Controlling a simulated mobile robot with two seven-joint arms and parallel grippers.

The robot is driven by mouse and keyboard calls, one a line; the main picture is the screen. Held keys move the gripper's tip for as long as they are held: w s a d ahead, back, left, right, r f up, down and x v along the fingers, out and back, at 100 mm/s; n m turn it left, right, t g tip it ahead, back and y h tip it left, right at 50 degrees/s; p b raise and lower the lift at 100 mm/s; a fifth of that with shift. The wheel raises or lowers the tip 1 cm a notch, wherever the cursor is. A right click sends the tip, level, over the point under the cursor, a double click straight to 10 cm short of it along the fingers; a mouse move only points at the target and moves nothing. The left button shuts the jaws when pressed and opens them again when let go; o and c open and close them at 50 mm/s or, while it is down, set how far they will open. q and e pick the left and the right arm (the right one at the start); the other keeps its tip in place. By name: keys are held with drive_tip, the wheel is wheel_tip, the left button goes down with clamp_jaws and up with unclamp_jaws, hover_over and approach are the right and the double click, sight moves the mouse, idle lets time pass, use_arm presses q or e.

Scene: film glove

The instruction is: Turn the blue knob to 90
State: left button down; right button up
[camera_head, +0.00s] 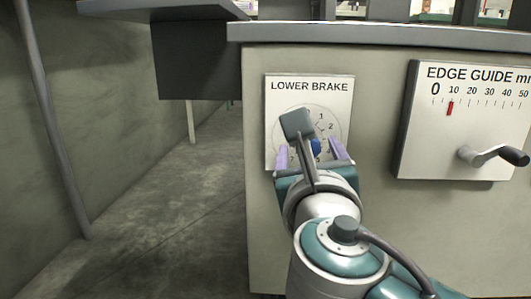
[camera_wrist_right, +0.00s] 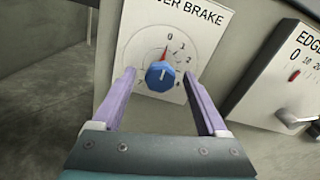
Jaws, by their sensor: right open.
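The blue knob (camera_wrist_right: 160,75) sits on the white LOWER BRAKE panel (camera_wrist_right: 140,52), on a round dial with digits such as 0, 1 and 2. Its red pointer points up, close to the 0. In the head view the knob (camera_head: 315,147) is partly hidden by my right gripper (camera_head: 309,154). In the wrist view the lilac fingers of my right gripper (camera_wrist_right: 158,76) are open, one on each side of the knob, with visible gaps. How far the tips are from the panel is hard to tell. My left gripper is not in view.
To the right an EDGE GUIDE panel (camera_head: 412,150) carries a red marker (camera_head: 450,108) near 10 and a protruding crank handle (camera_head: 492,155). A counter edge (camera_head: 380,36) overhangs above. Open floor (camera_head: 180,220) lies to the left, with a thin pole (camera_head: 55,130).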

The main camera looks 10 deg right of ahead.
clamp_jaws()
idle(0.4)
drive_tip(key=shift+m, duration=0.4)
drive_tip(key=shift+m+b, duration=1.65)
drive_tip(key=shift+m, duration=6.85)
unclamp_jaws()
